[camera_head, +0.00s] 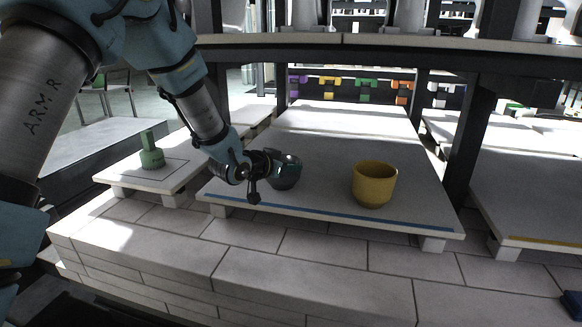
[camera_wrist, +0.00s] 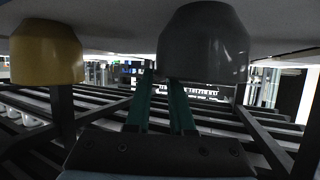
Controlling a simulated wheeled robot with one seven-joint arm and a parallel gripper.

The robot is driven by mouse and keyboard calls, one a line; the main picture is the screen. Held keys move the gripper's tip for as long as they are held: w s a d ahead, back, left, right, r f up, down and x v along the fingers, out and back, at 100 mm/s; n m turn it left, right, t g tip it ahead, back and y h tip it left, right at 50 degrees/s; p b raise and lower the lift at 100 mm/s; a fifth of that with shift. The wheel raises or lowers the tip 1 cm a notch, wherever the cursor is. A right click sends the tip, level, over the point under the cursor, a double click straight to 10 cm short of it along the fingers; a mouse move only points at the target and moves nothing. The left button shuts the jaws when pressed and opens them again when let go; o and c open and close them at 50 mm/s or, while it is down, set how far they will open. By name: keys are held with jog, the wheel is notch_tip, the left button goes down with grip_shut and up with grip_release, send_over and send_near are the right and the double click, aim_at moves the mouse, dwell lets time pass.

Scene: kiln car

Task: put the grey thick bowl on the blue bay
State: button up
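The grey bowl (camera_head: 286,180) stands on, or just above, the left part of the pale slab with a blue stripe along its front edge, the blue bay (camera_head: 330,217). My gripper (camera_head: 284,164) reaches in from the left at the bowl's rim and partly hides it. The wrist view is upside down; the grey bowl (camera_wrist: 205,45) hangs from the top there. My two teal fingers (camera_wrist: 163,95) are apart, one passing outside the bowl's side, the other ending behind its rim. Whether they press on the wall is unclear.
A yellow pot (camera_head: 374,184) stands on the same slab, right of the bowl. A green bottle-shaped piece (camera_head: 151,152) is on the left slab. A dark post (camera_head: 470,145) and an upper shelf (camera_head: 330,42) bound the bay. Bare slab lies behind and between the pots.

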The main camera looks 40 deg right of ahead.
jog(key=shift+o, duration=1.1)
jog(key=shift+r, duration=0.1)
jog(key=v, duration=1.2)
jog(key=w+a+f+n+t+y, duration=0.2)
jog(key=w+a+n+y, duration=0.3)
jog(key=a, duration=0.8)
jog(key=w+a+f+n+t+y, duration=0.1)
jog(key=w+a+n+t+y, duration=0.2)
jog(key=w+a, duration=0.7)
jog(key=s+a+n+g+y, duration=0.1)
jog(key=s+a+n+g, duration=0.1)
jog(key=s+a, duration=0.2)
jog(key=s+a+n+g+y, duration=0.2)
jog(key=s+a, duration=0.3)
jog(key=a, duration=0.6)
jog(key=s+a+f+n+g+y, duration=0.1)
jog(key=s+a+n+g+y, duration=0.1)
jog(key=a, duration=0.6)
jog(key=s+n, duration=0.1)
jog(key=s, duration=0.1)
jog(key=shift+s+a, duration=0.2)
jog(key=shift+s, duration=0.15)
